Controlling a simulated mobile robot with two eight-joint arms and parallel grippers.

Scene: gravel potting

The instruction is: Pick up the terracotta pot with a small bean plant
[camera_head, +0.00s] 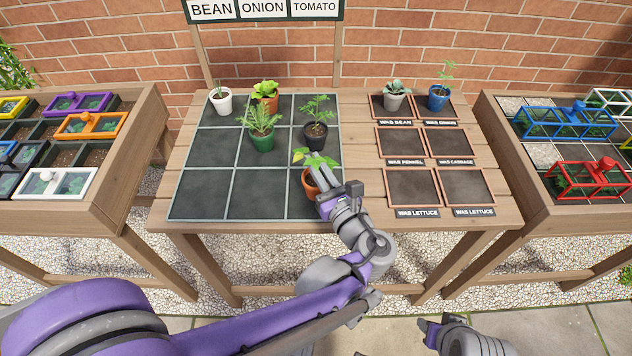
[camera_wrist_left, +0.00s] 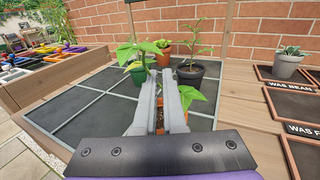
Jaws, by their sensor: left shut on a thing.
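The terracotta pot (camera_head: 308,189) with a small leafy bean plant (camera_head: 314,160) is in the front right cell of the dark grid mat (camera_head: 255,191). My left gripper (camera_head: 322,190) reaches it from the front right and is shut on it. In the left wrist view the fingers (camera_wrist_left: 160,104) are close together, with the plant's green leaves (camera_wrist_left: 139,49) showing around them. The fingers hide most of the pot there. I cannot tell whether the pot is clear of the mat. My right gripper (camera_head: 430,328) is partly in view at the bottom right, away from the table.
Behind the pot stand a black pot (camera_head: 315,138), a green pot (camera_head: 263,141), another terracotta pot (camera_head: 266,103) and a white pot (camera_head: 222,103). Framed, labelled squares (camera_head: 411,187) lie to the right; a grey pot (camera_head: 394,101) and a blue pot (camera_head: 438,100) fill the back two.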

